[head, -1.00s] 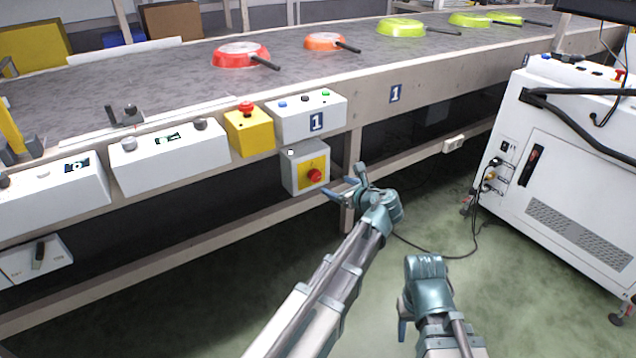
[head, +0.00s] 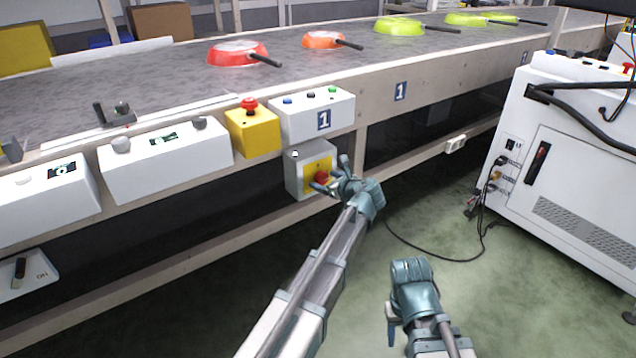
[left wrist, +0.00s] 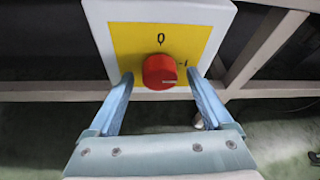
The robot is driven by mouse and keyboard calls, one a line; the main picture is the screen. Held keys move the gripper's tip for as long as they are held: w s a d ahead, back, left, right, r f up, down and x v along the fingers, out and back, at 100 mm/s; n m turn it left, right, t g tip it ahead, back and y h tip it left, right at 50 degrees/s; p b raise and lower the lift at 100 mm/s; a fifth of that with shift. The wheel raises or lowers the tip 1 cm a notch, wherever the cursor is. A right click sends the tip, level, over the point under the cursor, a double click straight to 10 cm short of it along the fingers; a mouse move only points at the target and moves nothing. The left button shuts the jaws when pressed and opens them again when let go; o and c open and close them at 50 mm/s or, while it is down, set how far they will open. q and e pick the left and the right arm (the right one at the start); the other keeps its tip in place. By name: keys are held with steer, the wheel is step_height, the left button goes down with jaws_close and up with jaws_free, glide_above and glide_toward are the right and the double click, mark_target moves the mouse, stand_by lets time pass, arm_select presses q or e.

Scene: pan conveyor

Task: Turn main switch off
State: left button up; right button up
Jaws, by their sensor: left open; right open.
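The main switch is a red rotary knob (head: 320,177) on a yellow plate (left wrist: 130,45). It sits on a grey-white box (head: 311,157) under the conveyor's edge. The left wrist view shows the knob (left wrist: 160,71) with a 0 above it and a 1 mark to its right; its exact pointing is hard to read. My left gripper (head: 331,173) is open in front of the box. In the left wrist view its fingers (left wrist: 160,76) stand on either side of the knob, with small gaps visible. My right gripper (head: 392,333) is open and empty, low over the floor.
Above the switch are a yellow emergency-stop box (head: 252,132) and a white button panel (head: 312,117) labelled 1. Pans lie on the conveyor (head: 170,85). A white cabinet (head: 560,150) with cables stands at right. Green floor (head: 470,270) between is open.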

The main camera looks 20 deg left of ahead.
arm_select(q)
steer(key=shift+w+a, duration=0.1)
jaws_close()
stand_by(0.4)
